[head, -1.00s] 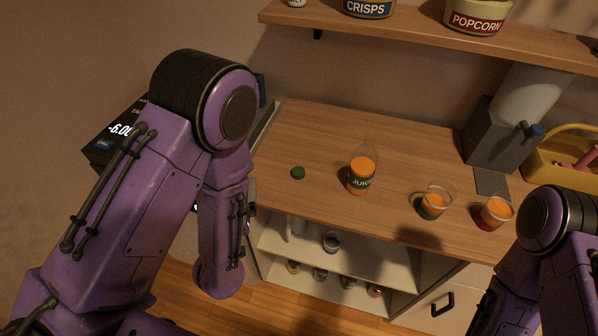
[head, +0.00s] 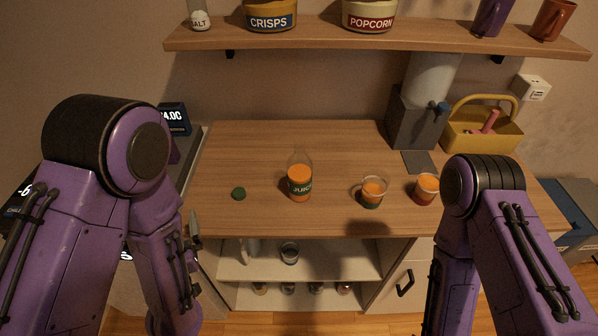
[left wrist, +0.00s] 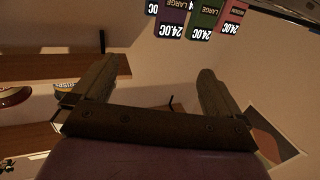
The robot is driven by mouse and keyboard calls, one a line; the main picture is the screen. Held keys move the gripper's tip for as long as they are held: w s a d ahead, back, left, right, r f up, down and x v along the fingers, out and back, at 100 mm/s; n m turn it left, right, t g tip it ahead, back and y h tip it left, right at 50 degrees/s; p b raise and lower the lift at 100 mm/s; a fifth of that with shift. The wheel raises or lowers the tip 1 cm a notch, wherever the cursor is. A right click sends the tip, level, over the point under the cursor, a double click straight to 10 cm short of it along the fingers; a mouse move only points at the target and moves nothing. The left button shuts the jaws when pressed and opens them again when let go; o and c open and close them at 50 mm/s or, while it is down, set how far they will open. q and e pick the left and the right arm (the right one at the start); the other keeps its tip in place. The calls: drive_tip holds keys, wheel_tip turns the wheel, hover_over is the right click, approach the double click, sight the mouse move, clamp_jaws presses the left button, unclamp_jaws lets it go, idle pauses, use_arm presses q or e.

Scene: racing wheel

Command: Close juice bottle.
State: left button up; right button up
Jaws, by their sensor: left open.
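The juice bottle (head: 299,181) stands upright on the wooden counter, clear with orange juice and a green label. Its top shows no cap. A small dark green cap (head: 238,194) lies on the counter to the left of the bottle. My left gripper shows in the left wrist view (left wrist: 155,95), its two fingers wide apart with nothing between them. In the head view only a small part of it, at most, shows by the counter's left edge, apart from bottle and cap. My right arm comes in at the right; its gripper is out of view.
Two cups of juice, one (head: 373,192) and another (head: 425,189), stand right of the bottle. A grey dispenser (head: 412,120) and yellow caddy (head: 482,135) stand at back right. A shelf (head: 330,37) with tubs hangs above. The counter's back left is clear.

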use_arm(q)
drive_tip(key=shift+c, duration=1.2)
drive_tip(key=s+f+g+b, duration=0.1)
drive_tip(key=f+g, duration=0.1)
drive_tip(key=f, duration=0.3)
drive_tip(key=s+f+g+h+b, duration=0.1)
drive_tip(key=s+f+b, duration=0.1)
drive_tip(key=f, duration=0.3)
drive_tip(key=s+a+f+g+b, duration=0.1)
drive_tip(key=s+f+g, duration=0.1)
drive_tip(key=f, duration=0.4)
drive_tip(key=shift+f+g+h, duration=0.1)
drive_tip(key=shift+g+h, duration=0.2)
drive_tip(key=c, duration=0.3)
drive_tip(key=s+f+n+g+b, duration=0.1)
drive_tip(key=s+f+g, duration=0.1)
drive_tip(key=s+f, duration=0.3)
drive_tip(key=s+f+n+g+b, duration=0.1)
drive_tip(key=s+f+g, duration=0.2)
drive_tip(key=s+f, duration=0.2)
drive_tip(key=s+a+f+g+h+b, duration=0.1)
drive_tip(key=s+f+g, duration=0.2)
drive_tip(key=s+f, duration=0.1)
drive_tip(key=shift+s+a+f+n, duration=0.1)
drive_tip(key=shift+s+f+n, duration=0.3)
drive_tip(key=shift+f, duration=0.1)
